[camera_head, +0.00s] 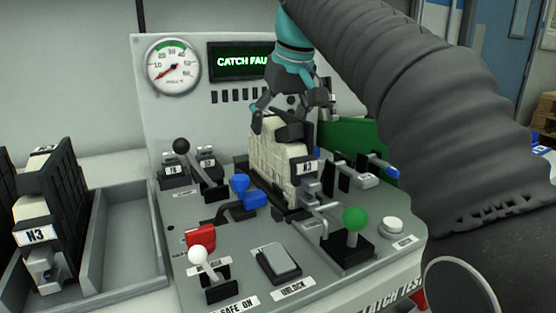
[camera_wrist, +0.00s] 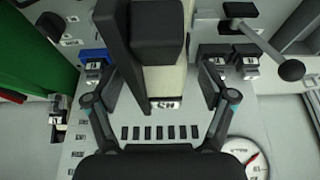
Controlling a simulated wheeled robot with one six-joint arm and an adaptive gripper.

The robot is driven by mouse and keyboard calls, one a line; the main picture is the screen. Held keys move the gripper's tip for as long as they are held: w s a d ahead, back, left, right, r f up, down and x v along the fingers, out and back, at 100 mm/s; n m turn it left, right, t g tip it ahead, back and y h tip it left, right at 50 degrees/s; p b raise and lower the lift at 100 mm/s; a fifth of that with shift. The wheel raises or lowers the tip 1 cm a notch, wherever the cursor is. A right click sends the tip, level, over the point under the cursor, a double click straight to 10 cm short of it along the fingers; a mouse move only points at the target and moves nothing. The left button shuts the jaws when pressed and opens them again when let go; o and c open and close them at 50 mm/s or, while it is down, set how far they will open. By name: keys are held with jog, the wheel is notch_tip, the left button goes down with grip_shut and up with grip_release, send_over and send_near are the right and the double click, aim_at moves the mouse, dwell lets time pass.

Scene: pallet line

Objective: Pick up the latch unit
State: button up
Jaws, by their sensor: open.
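A cream and black latch unit (camera_head: 275,158) marked N3 stands upright in the middle of the sloping test panel (camera_head: 335,285). In the wrist view the unit (camera_wrist: 160,75) shows its black top and cream side. My gripper (camera_head: 290,108) is at the unit's top, pointing down. In the wrist view my gripper (camera_wrist: 160,85) is open, one finger on each side of the unit, with gaps showing. It cannot be seen whether any part touches. A second unit marked N3 (camera_head: 45,220) stands at the far left. The unit's lower end is partly hidden by fixtures.
Around the unit are a blue lever (camera_head: 240,187), a black-knobbed lever (camera_head: 182,147), a green-knobbed lever (camera_head: 355,217), a white-knobbed lever (camera_head: 198,257) and a red part (camera_head: 202,237). A gauge (camera_head: 173,66) and a display reading "CATCH FAU…" (camera_head: 238,62) are behind. A grey tray (camera_head: 125,225) has an empty bay.

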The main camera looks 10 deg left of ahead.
jog(key=shift+x, duration=1.75)
jog(key=c, duration=1.5)
jog(key=shift+c, duration=0.2)
jog(key=shift+r, duration=0.15)
jog(key=shift+r, duration=1.65)
jog(key=s+d+r, duration=0.6)
jog(key=d+r, duration=0.1)
jog(key=d, duration=0.2)
jog(key=shift+s+d+r, duration=0.2)
jog(key=shift+s+d, duration=0.1)
jog(key=shift+d, duration=0.05)
